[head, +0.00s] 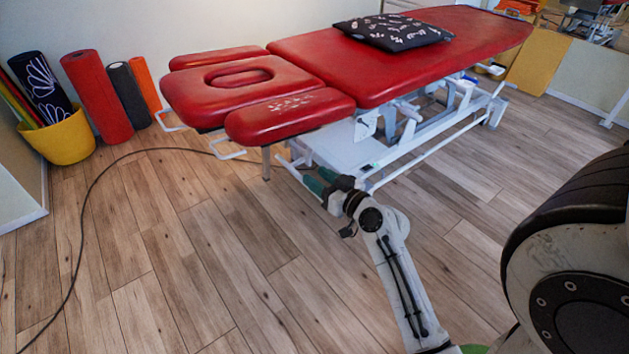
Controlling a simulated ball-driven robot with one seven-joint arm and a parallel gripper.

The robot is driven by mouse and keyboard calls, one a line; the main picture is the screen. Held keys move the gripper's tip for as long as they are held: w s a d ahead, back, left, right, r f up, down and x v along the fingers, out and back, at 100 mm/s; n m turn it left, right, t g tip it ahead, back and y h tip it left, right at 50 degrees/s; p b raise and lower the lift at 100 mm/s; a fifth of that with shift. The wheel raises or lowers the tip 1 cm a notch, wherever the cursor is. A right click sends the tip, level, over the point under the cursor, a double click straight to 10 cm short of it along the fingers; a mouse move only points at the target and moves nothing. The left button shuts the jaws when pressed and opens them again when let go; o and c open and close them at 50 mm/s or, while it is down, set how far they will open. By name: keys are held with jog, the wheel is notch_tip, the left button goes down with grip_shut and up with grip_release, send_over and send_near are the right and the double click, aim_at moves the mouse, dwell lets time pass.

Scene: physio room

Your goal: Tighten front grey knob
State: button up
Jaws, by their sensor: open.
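The red treatment table (395,62) stands on a white metal frame (370,150), with its head section (235,90) toward the left. I cannot make out a grey knob; it is too small or hidden near the frame under the head section. My gripper (315,180) has green fingers, is open, and appears empty. It is low, in front of the frame's near left end, below and right of the head section's near armrest (290,115). I cannot tell whether it touches the frame.
A dark cable (86,205) curves over the wooden floor to the table. A yellow bucket (62,138) and rolled mats (97,97) stand at the left wall. A black patterned cushion (394,32) lies on the table. Floor left of my arm is mostly clear.

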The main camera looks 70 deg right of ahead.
aim_at(311, 159)
jog(key=shift+m+h, duration=0.6)
jog(key=shift+h, duration=0.3)
jog(key=w+d, duration=0.7)
jog(key=shift+d, duration=0.3)
jog(key=shift+c, duration=0.3)
grip_shut()
